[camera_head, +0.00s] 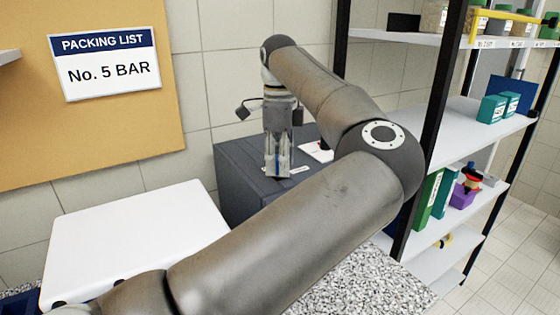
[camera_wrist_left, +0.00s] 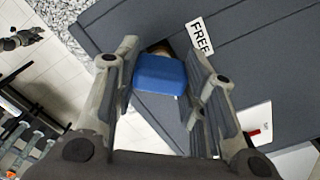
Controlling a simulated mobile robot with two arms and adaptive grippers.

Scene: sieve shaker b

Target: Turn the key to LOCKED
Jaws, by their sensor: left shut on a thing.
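The blue-headed key (camera_wrist_left: 160,75) sits between the fingers of my left gripper (camera_wrist_left: 163,88) in the left wrist view. In the head view my left gripper (camera_head: 278,174) points down at the top of a dark grey cabinet (camera_head: 236,168), and a sliver of blue shows between its fingers. A white label reading FREE (camera_wrist_left: 200,37) lies on the cabinet top beside the key. I see no LOCKED label. The key's lower part is hidden beneath its head. My right gripper is not in view.
A white card with a red mark (camera_head: 317,151) lies on the cabinet behind the gripper. A shelf rack (camera_head: 480,130) with boxes and binders stands to the right. A white surface (camera_head: 130,240) is at the left, below a PACKING LIST sign (camera_head: 105,65) reading No. 5 BAR.

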